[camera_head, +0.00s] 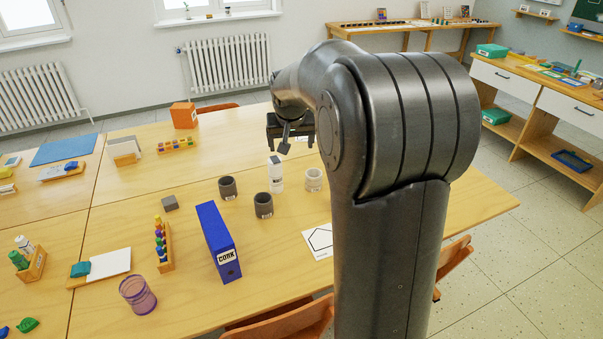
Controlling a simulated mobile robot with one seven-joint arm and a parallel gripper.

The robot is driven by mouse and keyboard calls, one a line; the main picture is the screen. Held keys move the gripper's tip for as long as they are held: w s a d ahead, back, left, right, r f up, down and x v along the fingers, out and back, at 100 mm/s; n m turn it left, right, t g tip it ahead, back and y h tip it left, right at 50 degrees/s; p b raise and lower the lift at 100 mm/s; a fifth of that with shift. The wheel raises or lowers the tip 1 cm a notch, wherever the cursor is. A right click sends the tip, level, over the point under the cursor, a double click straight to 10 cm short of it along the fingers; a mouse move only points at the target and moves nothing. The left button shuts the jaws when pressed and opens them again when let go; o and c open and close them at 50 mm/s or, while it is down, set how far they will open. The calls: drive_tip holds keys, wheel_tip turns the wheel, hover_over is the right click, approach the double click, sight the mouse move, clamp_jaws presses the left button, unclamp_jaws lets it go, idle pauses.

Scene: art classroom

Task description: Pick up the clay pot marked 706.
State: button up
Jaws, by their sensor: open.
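Two dark grey-brown pots stand on the wooden table, one on the left (228,187) and one nearer to me (263,205). A paler pot (313,180) stands to their right. The small labels on them are too small to read, so I cannot tell which is marked 706. My gripper (287,146) is above the table, beyond the pots in the picture, open with nothing seen between its fingers. My arm hides part of the table on the right.
A white bottle (276,177) stands among the pots. A blue CORK binder (219,242) stands upright in front. A grey block (170,203), a peg rack (162,245) and a purple cup (138,294) are to the left. The tabletop (200,275) is clear between them.

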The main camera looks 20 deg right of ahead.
drive_tip(key=w+d+f+m, duration=0.1)
drive_tip(key=w+d+f, duration=0.7)
drive_tip(key=w+f, duration=0.3)
drive_tip(key=m, duration=0.1)
hover_over(314, 179)
drive_tip(key=a, duration=0.1)
wheel_tip(314, 179, down, 11)
drive_tip(key=shift+g, duration=0.4)
drive_tip(key=x, duration=0.5)
drive_tip(key=shift+w+d, duration=0.1)
drive_tip(key=shift+d, duration=0.05)
drive_tip(key=shift+d+x, duration=0.1)
drive_tip(key=shift+x, duration=1.45)
drive_tip(key=shift+d+x, duration=0.15)
drive_tip(key=shift+x, duration=1.35)
drive_tip(key=c, duration=1.1)
drive_tip(key=shift+r, duration=0.15)
